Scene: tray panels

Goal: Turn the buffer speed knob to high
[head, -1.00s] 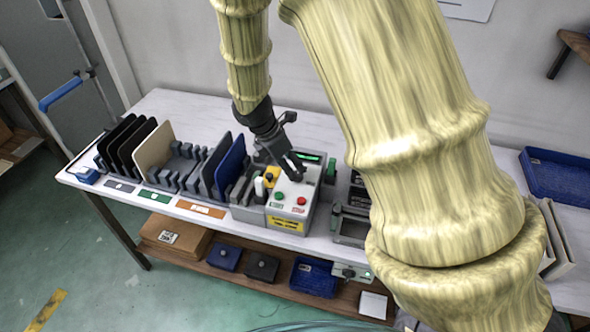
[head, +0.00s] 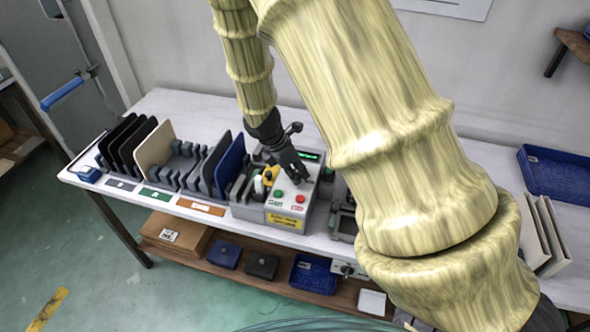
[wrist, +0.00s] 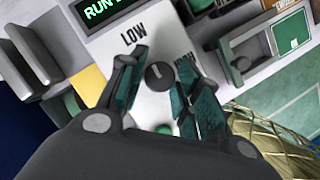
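The buffer box (head: 290,213) stands on the bench with a light top panel. In the wrist view a dark round knob (wrist: 158,76) sits on this panel, with a small light mark on its face. The word LOW (wrist: 132,33) is printed near it, and a HIGH label (wrist: 185,72) is partly hidden by a finger. My gripper (wrist: 162,62) is open, with one finger on each side of the knob; I cannot tell whether either touches it. In the head view my gripper (head: 302,180) points down at the panel and hides the knob.
A lit green display (wrist: 105,8) sits beside the knob. The box has a green button (head: 278,194) and a red button (head: 300,199). A rack with blue panels (head: 231,160) stands close on the left. Another grey fixture (head: 343,220) is on the right.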

